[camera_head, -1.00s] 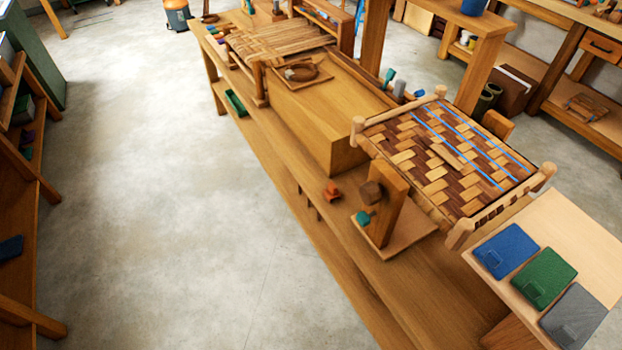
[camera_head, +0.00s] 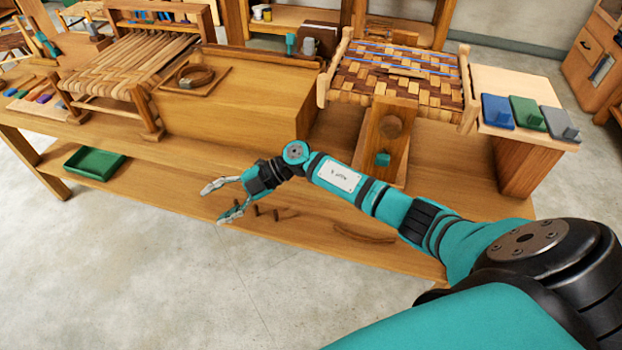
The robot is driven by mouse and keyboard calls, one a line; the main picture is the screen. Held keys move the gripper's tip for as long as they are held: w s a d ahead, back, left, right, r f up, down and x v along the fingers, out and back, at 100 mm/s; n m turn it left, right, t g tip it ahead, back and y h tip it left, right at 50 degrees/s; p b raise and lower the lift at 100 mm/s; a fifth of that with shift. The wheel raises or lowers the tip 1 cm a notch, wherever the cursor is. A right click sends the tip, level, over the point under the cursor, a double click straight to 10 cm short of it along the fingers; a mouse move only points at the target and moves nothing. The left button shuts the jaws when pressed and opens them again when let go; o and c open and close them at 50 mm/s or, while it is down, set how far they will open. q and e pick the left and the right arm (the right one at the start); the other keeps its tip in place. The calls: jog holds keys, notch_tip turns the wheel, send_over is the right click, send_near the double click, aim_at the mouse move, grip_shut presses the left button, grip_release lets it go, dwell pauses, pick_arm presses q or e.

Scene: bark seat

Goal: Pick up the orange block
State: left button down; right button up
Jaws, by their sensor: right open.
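My right gripper (camera_head: 212,204) is open and empty, with its two silver-tipped fingers spread at the bench's front edge. Its teal arm comes in from the lower right. I cannot make out the orange block now; where a reddish-orange block sat earlier, my right arm crosses the picture and may hide it. My left gripper is not in view.
A wooden stand with a brown knob (camera_head: 392,127) and a teal block (camera_head: 382,160) stands just behind my arm. A woven seat (camera_head: 400,75) is at the back. A green tray (camera_head: 85,175) lies left. Blue, green and grey pads (camera_head: 528,112) lie right.

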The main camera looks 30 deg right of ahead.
jog(key=d+r+h+b, duration=0.3)
jog(key=d+r+h, duration=0.2)
jog(key=d+h, duration=0.5)
jog(key=d+r+h+b, duration=0.2)
jog(key=d+r+h, duration=0.45)
jog(key=d, duration=0.75)
jog(key=x, duration=0.7)
jog(key=s+x, duration=0.1)
jog(key=x, duration=0.3)
jog(key=shift+s+d+f+p, duration=0.1)
jog(key=shift+d+p, duration=0.1)
jog(key=shift+p, duration=0.2)
jog(key=x, duration=0.3)
jog(key=p+x, duration=0.1)
jog(key=x, duration=0.2)
jog(key=shift+a+f, duration=0.2)
jog(key=shift+f, duration=0.1)
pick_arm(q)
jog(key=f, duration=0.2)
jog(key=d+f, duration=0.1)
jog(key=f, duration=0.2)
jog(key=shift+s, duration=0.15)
pick_arm(e)
jog(key=shift+r, duration=0.1)
jog(key=c, duration=1)
